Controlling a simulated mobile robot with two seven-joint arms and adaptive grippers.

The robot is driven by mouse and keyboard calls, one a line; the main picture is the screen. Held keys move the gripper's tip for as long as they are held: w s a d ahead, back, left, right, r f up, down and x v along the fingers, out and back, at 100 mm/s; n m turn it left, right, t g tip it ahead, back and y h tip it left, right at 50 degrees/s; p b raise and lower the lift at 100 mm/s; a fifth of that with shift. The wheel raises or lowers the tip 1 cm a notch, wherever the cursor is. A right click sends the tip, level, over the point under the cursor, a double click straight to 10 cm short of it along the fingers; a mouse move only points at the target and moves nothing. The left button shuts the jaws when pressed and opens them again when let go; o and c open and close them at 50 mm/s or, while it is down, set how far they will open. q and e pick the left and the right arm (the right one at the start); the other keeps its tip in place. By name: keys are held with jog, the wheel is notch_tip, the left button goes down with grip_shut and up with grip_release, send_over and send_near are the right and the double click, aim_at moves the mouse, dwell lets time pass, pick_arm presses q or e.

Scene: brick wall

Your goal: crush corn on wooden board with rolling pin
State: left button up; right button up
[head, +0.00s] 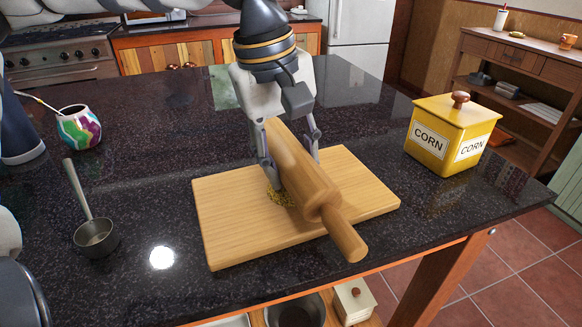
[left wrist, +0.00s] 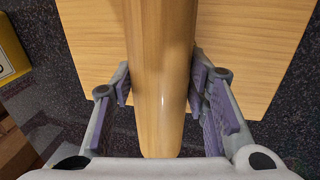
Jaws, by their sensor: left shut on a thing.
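The wooden rolling pin (head: 307,187) lies slanted over the wooden board (head: 228,223), its near handle reaching past the board's front edge. A small pile of yellowish corn (head: 280,198) sits on the board right beside the pin's left side; some may be hidden under the pin. My left gripper (head: 292,165) comes down from above and is shut around the far part of the pin. In the left wrist view the pin (left wrist: 160,70) runs between the two purple-padded fingers (left wrist: 165,90), with the board (left wrist: 245,50) below. My right gripper is not in view.
A yellow corn canister (head: 430,140) stands right of the board. A metal ladle (head: 92,228) and a colourful gourd cup (head: 79,128) with a straw are at the left. The dark counter (head: 150,195) is clear between ladle and board.

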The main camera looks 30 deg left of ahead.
pick_arm(q)
jog(key=shift+r, duration=2.6)
